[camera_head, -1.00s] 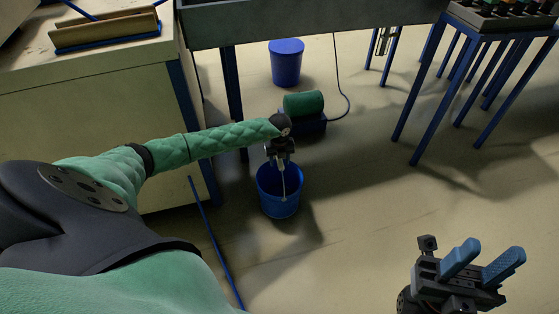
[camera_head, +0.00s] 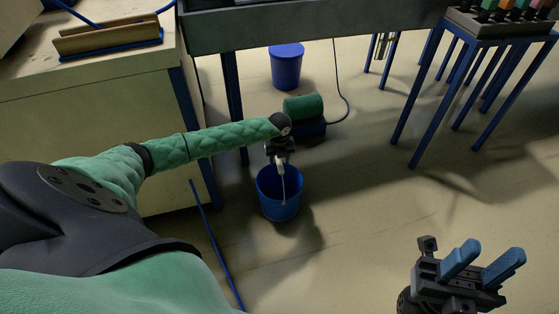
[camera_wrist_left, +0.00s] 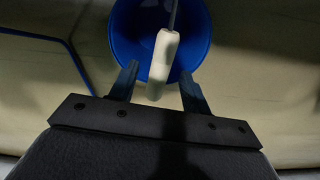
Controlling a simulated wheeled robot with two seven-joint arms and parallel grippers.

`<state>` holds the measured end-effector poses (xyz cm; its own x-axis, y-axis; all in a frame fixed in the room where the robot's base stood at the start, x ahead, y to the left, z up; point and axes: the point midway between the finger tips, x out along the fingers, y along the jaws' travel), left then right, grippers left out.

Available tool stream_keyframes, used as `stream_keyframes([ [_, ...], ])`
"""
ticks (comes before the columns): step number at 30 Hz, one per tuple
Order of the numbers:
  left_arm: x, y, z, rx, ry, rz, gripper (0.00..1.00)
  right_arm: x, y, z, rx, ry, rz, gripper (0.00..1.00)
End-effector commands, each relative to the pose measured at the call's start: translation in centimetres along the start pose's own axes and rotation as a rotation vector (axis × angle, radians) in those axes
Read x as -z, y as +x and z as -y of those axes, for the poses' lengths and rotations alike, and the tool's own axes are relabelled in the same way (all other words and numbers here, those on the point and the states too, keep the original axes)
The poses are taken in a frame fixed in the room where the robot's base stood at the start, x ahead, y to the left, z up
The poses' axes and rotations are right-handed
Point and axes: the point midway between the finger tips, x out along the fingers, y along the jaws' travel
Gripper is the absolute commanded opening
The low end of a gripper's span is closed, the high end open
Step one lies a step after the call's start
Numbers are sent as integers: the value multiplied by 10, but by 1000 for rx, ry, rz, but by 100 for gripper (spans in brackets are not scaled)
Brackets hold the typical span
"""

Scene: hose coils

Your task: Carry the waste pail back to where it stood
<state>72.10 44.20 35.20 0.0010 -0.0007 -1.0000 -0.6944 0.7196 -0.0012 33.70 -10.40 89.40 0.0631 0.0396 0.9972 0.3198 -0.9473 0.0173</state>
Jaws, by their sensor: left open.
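The blue waste pail (camera_head: 279,208) is below my left gripper (camera_head: 281,158), in the middle of the head view, and appears to stand upright on the floor. Its thin bail rises to a white grip (camera_wrist_left: 163,60). In the left wrist view, my left gripper (camera_wrist_left: 160,92) has its two fingers apart, one on each side of the white grip, with gaps visible on both sides. The pail (camera_wrist_left: 128,35) shows open-topped beyond the fingers. My right gripper (camera_head: 485,262) is at the lower right of the head view, its blue fingers apart and empty.
A lidded blue bin (camera_head: 286,70) stands under the grey bench (camera_head: 310,25). A green cylindrical machine (camera_head: 303,107) is just behind the pail. A wooden cabinet (camera_head: 90,130) is to the left, blue-legged stands (camera_head: 430,110) to the right. Floor right of the pail is clear.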

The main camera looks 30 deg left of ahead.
Motion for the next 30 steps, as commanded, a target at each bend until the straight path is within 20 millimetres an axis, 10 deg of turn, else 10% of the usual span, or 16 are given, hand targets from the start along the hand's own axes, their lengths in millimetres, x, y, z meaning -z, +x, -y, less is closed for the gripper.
stream_keyframes([
  [30, 0, -34, 0, 0, 1, 0, 48, 2, 25, 0, 0, 0, 0, 37],
])
